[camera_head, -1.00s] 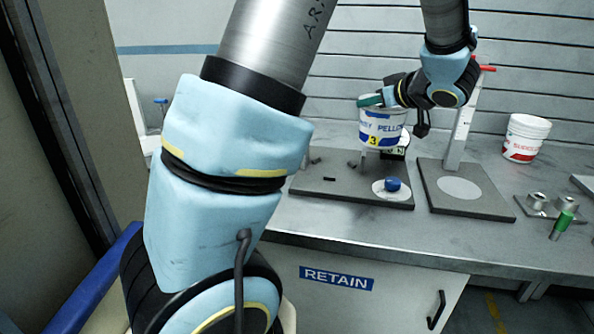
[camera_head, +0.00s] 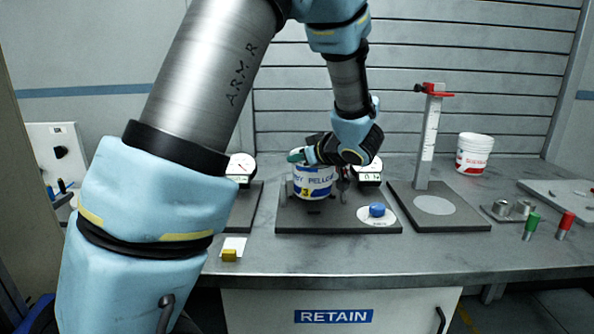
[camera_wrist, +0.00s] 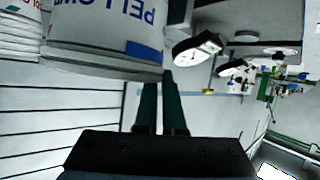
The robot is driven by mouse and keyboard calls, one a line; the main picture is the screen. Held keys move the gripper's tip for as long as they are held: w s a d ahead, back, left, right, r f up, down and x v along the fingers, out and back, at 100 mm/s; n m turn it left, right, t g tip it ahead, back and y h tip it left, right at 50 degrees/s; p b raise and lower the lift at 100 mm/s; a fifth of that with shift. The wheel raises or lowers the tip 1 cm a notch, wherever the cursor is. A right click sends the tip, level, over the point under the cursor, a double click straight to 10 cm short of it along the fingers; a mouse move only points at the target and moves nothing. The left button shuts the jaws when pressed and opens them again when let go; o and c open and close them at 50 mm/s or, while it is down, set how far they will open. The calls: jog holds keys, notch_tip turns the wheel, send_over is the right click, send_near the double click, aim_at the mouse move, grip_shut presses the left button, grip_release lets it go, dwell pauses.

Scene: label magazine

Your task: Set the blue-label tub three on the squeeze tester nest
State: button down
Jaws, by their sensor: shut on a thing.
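The blue-label tub three (camera_head: 313,187) is white with a blue band and a yellow patch with a 3. My gripper (camera_head: 301,155) is shut on its upper rim and holds it upright. The tub is low over the left part of a dark plate with small posts (camera_head: 352,222), which looks like the squeeze tester. A dial gauge (camera_head: 369,172) stands behind this plate. I cannot tell whether the tub touches the nest; its base hides that spot. In the wrist view the tub (camera_wrist: 105,45) appears upside down above the green fingers (camera_wrist: 160,100).
A white disc with a blue knob (camera_head: 377,211) lies on the plate's right front. A dark plate with an upright scale (camera_head: 428,130) stands to the right. A red-label tub (camera_head: 474,155) is farther right. Another gauge (camera_head: 240,167) stands left. The front bench strip is mostly clear.

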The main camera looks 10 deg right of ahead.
aim_at(299, 169)
jog(key=shift+f, duration=1.65)
jog(key=c, duration=1)
grip_release()
jog(key=shift+r, duration=0.2)
jog(key=b+v, duration=0.1)
jog(key=v, duration=1.1)
jog(key=shift+f, duration=0.1)
